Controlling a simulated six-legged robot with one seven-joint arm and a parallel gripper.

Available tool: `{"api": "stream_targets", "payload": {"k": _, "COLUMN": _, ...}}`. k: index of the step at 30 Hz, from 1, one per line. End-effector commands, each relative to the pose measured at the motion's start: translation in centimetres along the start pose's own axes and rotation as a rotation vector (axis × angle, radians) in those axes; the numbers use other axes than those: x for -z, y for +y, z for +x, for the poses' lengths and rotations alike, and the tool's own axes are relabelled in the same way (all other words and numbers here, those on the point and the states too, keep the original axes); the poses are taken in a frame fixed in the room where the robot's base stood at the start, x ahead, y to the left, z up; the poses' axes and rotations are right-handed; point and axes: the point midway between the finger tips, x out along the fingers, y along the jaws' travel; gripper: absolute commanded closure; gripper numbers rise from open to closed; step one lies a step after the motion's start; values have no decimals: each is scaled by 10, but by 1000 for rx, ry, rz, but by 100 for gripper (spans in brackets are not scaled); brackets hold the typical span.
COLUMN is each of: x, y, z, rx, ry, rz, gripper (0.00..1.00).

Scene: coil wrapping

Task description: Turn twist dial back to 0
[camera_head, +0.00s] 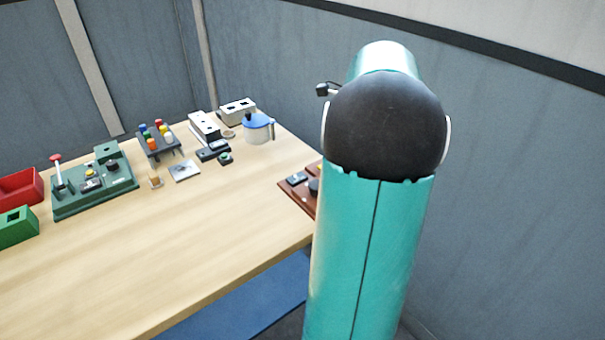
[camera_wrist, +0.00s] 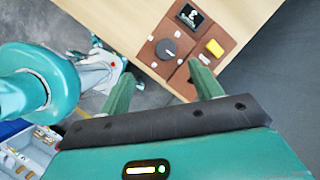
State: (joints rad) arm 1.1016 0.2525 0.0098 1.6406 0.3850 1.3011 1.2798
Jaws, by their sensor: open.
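The twist dial (camera_wrist: 166,49) is a round dark knob with a short pale mark, set in a brown board (camera_wrist: 146,58) at the table edge. Its scale is too small to read. A small dark display (camera_wrist: 190,15) with a white figure and a yellow block (camera_wrist: 214,47) are on the same brown unit. My gripper (camera_wrist: 161,71) is open and empty, with one green finger on each side below the dial, apart from it. In the head view, the dial (camera_head: 313,186) is partly hidden by my arm, and my gripper is out of sight.
The green station (camera_head: 95,190) with a red-topped lever, a rack of coloured pegs (camera_head: 158,138), a blue-lidded jug (camera_head: 258,129) and several small devices stand along the table's far side. Red (camera_head: 20,186) and green (camera_head: 16,228) boxes are at left. The table's front middle is clear.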

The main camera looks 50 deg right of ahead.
Motion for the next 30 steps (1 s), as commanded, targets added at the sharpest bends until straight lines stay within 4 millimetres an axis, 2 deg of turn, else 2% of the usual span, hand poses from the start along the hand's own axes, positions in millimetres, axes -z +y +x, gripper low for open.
{"api": "stream_targets", "payload": {"k": 1, "x": 13, "y": -5, "z": -1, "rx": 1, "ry": -11, "rz": 50, "gripper": 36}}
{"api": "stream_targets", "payload": {"k": 3, "x": 22, "y": -8, "z": -1, "rx": 1, "ry": -18, "rz": 90, "gripper": 36}}
{"api": "stream_targets", "payload": {"k": 8, "x": 23, "y": -8, "z": 11, "rx": -1, "ry": -21, "rz": 101, "gripper": 36}}
{"api": "stream_targets", "payload": {"k": 24, "x": 19, "y": -8, "z": 113, "rx": -3, "ry": -20, "rz": 94, "gripper": 36}}
{"api": "stream_targets", "payload": {"k": 30, "x": 18, "y": -8, "z": 134, "rx": -1, "ry": -18, "rz": 93, "gripper": 36}}
